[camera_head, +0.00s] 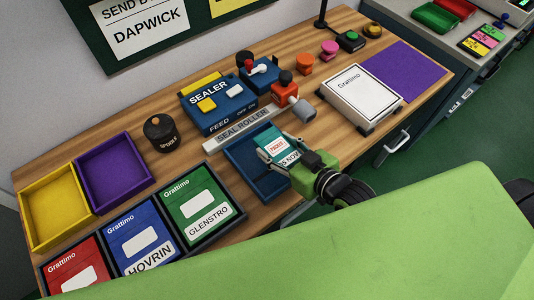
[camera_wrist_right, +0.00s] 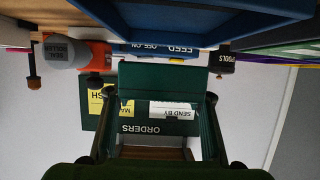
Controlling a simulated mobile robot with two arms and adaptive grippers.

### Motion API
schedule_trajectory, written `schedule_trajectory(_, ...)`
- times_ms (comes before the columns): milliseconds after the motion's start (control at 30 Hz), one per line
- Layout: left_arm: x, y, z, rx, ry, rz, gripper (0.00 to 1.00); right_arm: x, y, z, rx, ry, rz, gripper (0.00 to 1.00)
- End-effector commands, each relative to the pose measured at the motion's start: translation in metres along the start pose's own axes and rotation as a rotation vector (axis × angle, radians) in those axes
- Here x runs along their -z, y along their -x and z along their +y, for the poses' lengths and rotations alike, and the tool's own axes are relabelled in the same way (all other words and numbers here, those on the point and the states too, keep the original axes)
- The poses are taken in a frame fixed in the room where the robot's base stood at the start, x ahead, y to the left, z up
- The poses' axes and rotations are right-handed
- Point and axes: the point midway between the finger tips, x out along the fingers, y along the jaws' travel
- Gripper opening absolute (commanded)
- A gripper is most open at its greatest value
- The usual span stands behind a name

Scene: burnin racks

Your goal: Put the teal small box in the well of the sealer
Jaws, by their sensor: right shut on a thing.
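In the right wrist view the teal box (camera_wrist_right: 160,82) spans the fingers, with the well's blue underside or wall (camera_wrist_right: 215,18) at the top, apart from the box in the picture. The box looks held above the well; the exact height is unclear. My left gripper is not in view.
The seal roller bar (camera_head: 242,127) lies between sealer and well. An orange and grey roller tool (camera_head: 287,94) stands behind the box. A dark spools pot (camera_head: 160,132) is at left. Yellow (camera_head: 30,240) and purple trays and Grattimo bins fill the left; a white Grattimo box (camera_head: 362,96) is at right.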

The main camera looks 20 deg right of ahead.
Motion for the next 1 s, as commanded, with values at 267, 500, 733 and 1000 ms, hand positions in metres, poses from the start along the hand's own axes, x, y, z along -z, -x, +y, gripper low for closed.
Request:
schedule_trajectory(267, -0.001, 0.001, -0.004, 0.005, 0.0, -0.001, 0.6, -0.017, -0.03, -0.011, -0.001, 0.0, 0.004, 0.25)
schedule_trajectory(500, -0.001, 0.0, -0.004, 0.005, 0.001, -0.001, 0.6, -0.044, -0.046, -0.014, -0.001, 0.001, 0.001, 0.25)
schedule_trajectory(733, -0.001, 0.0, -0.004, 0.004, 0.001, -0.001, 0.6, -0.05, -0.048, -0.014, -0.001, 0.001, 0.005, 0.25)
schedule_trajectory(1000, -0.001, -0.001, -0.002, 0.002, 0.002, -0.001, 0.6, -0.053, -0.049, -0.013, -0.001, 0.001, 0.003, 0.56)
